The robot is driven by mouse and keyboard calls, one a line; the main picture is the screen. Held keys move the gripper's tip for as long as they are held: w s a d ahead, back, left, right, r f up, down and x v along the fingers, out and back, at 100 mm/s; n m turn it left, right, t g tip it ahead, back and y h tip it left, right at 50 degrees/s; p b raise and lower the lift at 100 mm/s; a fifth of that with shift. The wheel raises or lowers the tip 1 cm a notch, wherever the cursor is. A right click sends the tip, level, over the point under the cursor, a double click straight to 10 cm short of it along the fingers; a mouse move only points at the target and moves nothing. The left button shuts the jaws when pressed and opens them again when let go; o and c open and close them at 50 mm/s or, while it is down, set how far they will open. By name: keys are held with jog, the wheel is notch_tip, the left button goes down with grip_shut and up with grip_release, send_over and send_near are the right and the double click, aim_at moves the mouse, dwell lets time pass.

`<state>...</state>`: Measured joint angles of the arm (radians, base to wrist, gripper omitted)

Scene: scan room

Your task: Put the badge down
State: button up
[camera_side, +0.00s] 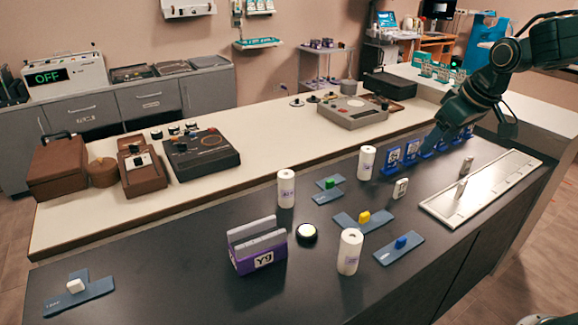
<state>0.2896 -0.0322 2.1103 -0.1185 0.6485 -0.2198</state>
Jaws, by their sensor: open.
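My gripper (436,136) hangs from the dark green arm at the upper right. Its fingers are open, pointing down at a row of blue holders with white-faced cards (392,158) on the back of the dark counter. These cards look like badges, but the writing is too small to read. My gripper partly covers the row, and whether it touches a card cannot be told.
White cylinders (349,252), blue plates with coloured blocks (399,249), a round white-topped button (306,234) and a purple holder marked Y9 (259,258) stand on the dark counter (190,265). Cases and devices (201,153) line the pale bench behind.

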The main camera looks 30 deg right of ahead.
jog(key=s+a+r, duration=0.1)
jog(key=s+a, duration=0.3)
jog(key=s, duration=0.6)
jog(key=s+a+r, duration=0.1)
jog(key=s+a, duration=0.3)
jog(key=s, duration=0.5)
jog(key=shift+s+a+r+t, duration=0.25)
jog(key=shift+s+r+t, duration=0.05)
jog(key=shift+s+t, duration=0.1)
